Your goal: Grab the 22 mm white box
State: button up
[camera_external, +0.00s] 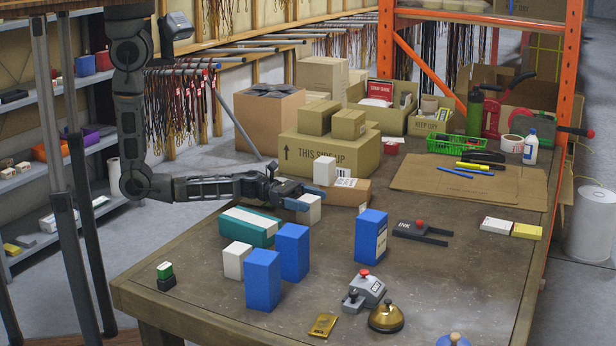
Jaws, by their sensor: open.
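Several white boxes are on the wooden table; I cannot tell from their looks which one is 22 mm. Another white box (325,170) stands just behind the gripper, near a brown carton. A third white box (237,260) stands upright at the front left beside the blue boxes. A flat white box (495,225) lies at the right. My gripper (308,197) is open and reaches in from the left, low over the table. Whether the near box is between the fingers is unclear.
Blue boxes (263,280) and a teal-and-white box (248,226) stand in front of the gripper. Brown cartons (324,155) are stacked behind it. An ink pad (420,230), a grey device (366,288) and a brass bell (386,317) lie right and front. The table's front left is mostly clear.

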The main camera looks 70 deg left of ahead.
jog(key=c, duration=1.1)
jog(key=shift+c, duration=0.4)
jog(key=shift+r, duration=0.15)
